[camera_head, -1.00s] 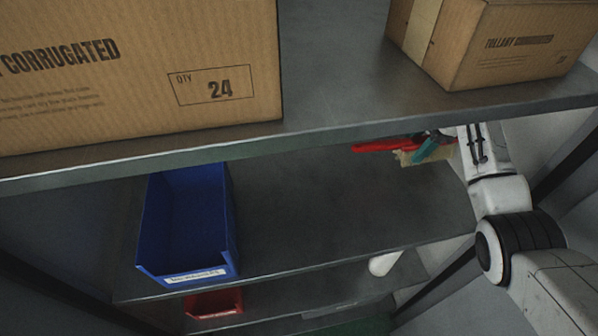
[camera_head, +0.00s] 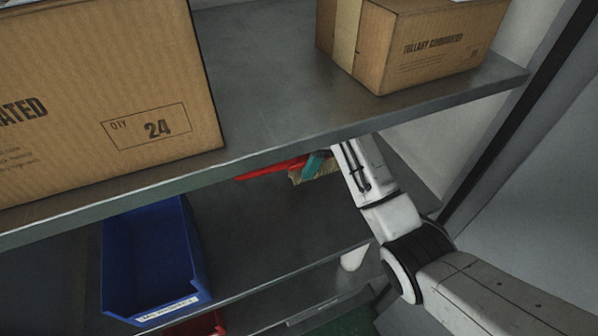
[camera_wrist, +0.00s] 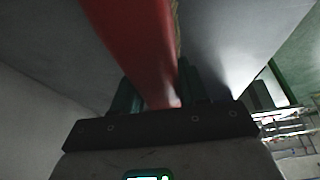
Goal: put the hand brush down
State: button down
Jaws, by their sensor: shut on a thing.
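The hand brush (camera_head: 272,169) has a red handle and pale bristles. It shows just under the front edge of the upper shelf in the head view, above the middle shelf (camera_head: 265,245). My gripper (camera_head: 316,163), with teal fingers, is shut on the brush. In the wrist view the red brush (camera_wrist: 135,45) runs up between the fingers of my gripper (camera_wrist: 158,95). Part of the brush and of the fingers is hidden by the upper shelf. I cannot tell whether the brush touches the middle shelf.
A blue bin (camera_head: 153,262) stands on the middle shelf to the left. Cardboard boxes (camera_head: 100,90) and (camera_head: 420,45) sit on the upper shelf (camera_head: 265,90), close above my arm. A red bin (camera_head: 195,325) is lower down. The middle shelf right of the blue bin is clear.

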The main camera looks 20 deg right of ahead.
aim_at(299, 186)
jog(key=shift+a, duration=0.75)
jog(key=shift+f+p, duration=0.35)
jog(key=shift+f, duration=1.35)
jog(key=shift+f, duration=0.25)
jog(key=shift+s+f+b, duration=0.2)
jog(key=shift+f+b, duration=0.1)
jog(key=shift+f, duration=0.25)
jog(key=c, duration=0.6)
grip_release()
jog(key=shift+f, duration=0.15)
